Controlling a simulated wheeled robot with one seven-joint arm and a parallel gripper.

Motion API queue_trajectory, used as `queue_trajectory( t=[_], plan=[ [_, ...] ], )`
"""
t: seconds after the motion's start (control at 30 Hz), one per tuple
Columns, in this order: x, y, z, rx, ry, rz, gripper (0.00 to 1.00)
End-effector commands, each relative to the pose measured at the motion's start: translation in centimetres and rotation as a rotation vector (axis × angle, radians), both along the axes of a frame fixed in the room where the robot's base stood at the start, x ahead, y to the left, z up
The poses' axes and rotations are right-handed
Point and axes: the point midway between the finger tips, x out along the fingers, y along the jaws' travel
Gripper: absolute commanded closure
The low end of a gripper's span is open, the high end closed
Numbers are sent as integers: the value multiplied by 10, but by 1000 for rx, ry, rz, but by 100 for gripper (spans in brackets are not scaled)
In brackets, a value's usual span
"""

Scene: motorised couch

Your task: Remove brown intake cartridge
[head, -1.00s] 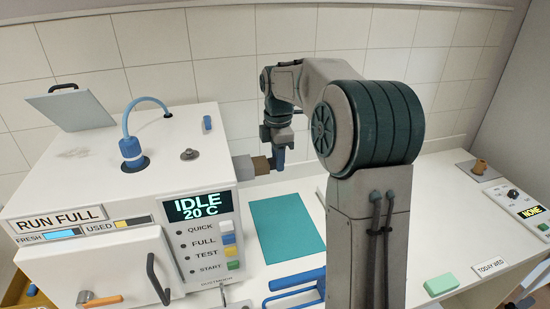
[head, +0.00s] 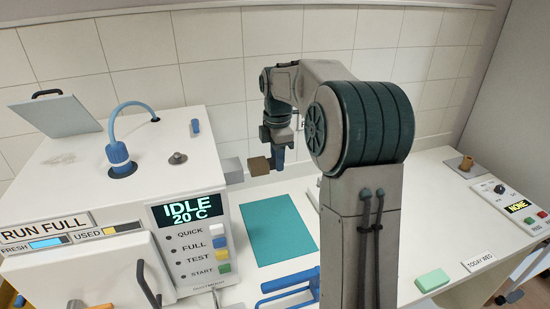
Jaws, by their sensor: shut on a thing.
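The brown intake cartridge (head: 259,166) is a small block beside the right side of the white machine (head: 110,190). A narrow gap shows between it and the grey intake housing (head: 233,170) that sticks out from the machine's side. My gripper (head: 276,158) points down at the right of the cartridge and is shut on it. The finger contact is partly hidden by the gripper itself.
A teal mat (head: 282,228) lies bare on the white counter below the gripper. A blue rack (head: 290,285) is in front of it.

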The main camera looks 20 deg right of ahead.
Motion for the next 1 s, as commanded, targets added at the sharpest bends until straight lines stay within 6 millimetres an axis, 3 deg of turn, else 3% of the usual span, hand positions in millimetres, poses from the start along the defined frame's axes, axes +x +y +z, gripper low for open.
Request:
queue_trajectory(
  t=[0.37, 1.0],
  plan=[
    [0, -2, 3, 0, -1, 0, 95],
    [1, -26, 61, -1, -3, -2, 95]
  ],
)
